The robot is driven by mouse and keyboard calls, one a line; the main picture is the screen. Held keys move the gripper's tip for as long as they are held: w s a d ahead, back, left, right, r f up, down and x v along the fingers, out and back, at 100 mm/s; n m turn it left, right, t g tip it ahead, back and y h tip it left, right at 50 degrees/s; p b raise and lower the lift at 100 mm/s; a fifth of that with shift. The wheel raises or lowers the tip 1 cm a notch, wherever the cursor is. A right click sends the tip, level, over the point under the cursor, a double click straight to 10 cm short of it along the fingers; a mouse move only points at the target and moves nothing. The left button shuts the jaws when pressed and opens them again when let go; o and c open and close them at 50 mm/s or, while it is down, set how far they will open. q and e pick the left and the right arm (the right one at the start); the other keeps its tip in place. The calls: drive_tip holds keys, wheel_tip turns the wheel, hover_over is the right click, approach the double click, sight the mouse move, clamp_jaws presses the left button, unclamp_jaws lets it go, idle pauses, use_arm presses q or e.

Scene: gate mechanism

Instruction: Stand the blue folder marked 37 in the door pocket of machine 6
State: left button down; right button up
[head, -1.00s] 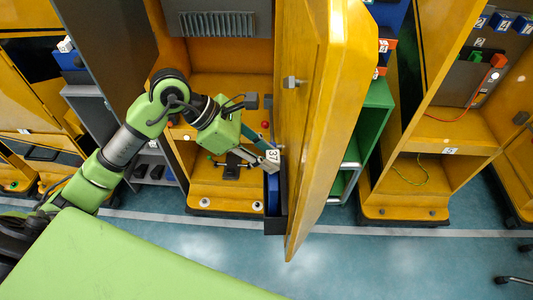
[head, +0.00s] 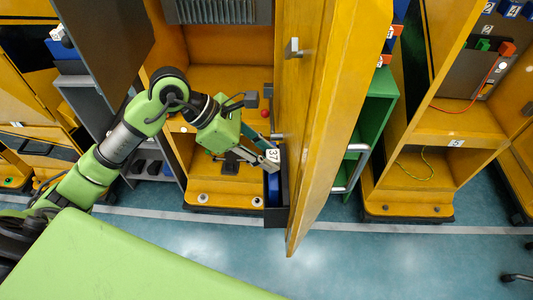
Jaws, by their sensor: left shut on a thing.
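The blue folder (head: 273,188) shows its white label marked 37 at its top. It stands upright in the dark door pocket (head: 276,220) on the inner side of the open yellow door (head: 325,125). My left gripper (head: 267,164) is shut on the folder's top edge by the label. The pocket's walls hide the folder's lower part, so I cannot tell whether it rests on the bottom. No number for this machine is legible. My right gripper is not in view.
The yellow cabinet (head: 225,200) stands open behind my left arm, with a red knob (head: 264,113) inside. A green shelf unit (head: 372,120) is right of the door. Another yellow cabinet (head: 455,125) with cables stands farther right. The floor in front is clear.

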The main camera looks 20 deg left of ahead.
use_arm(q)
drive_tip(key=shift+f+b, duration=0.25)
drive_tip(key=shift+b, duration=0.1)
drive_tip(key=c, duration=1.6)
unclamp_jaws()
drive_tip(key=v, duration=1.2)
